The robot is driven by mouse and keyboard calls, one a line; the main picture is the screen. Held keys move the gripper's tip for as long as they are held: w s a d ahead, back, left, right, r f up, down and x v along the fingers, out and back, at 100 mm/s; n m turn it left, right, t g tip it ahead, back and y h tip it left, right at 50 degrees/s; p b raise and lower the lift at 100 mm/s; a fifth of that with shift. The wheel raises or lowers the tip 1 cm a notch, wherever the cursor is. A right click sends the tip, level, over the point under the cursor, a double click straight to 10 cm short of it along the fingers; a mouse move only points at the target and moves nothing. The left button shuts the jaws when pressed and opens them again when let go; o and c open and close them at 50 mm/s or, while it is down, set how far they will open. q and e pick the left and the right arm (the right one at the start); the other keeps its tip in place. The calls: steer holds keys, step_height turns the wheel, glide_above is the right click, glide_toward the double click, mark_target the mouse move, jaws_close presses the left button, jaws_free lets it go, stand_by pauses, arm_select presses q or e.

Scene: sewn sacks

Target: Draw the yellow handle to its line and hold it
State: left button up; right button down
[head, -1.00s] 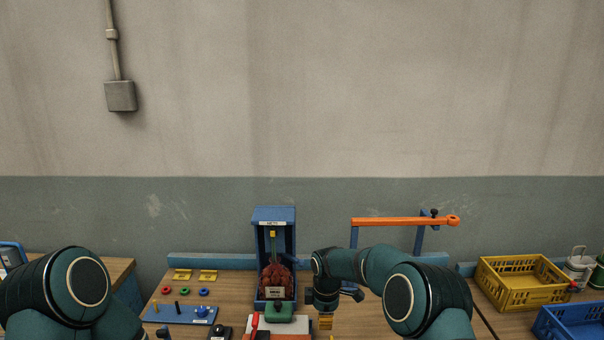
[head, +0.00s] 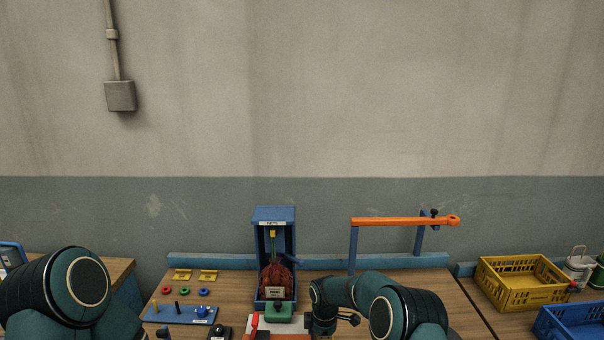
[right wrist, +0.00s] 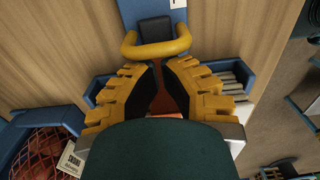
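The yellow handle (right wrist: 157,50) shows in the right wrist view as a bent bar around a black block (right wrist: 156,28) on a blue strip. My right gripper (right wrist: 155,68) is open, its two yellow fingers apart and pointing at the handle. Nothing is held between them; whether a fingertip touches the handle, I cannot tell. The line for the handle is not visible. In the head view the handle and my right fingers are out of sight, below the frame or behind my arm. My left arm is at the lower left; its gripper is out of frame.
A red netted sack (head: 276,280) stands in a blue frame (head: 274,214), with a green block (head: 280,312) before it. An orange bar (head: 400,221) spans blue posts behind my right arm. A yellow crate (head: 520,286) and blue crate (head: 570,321) stand right. A peg board (head: 180,314) lies left.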

steer(key=shift+f, duration=0.2)
steer(key=shift+d, duration=0.4)
stand_by(0.8)
steer(key=shift+d, duration=0.15)
arm_select(q)
steer(key=shift+f+b, duration=0.4)
arm_select(e)
steer(key=shift+d, duration=2.2)
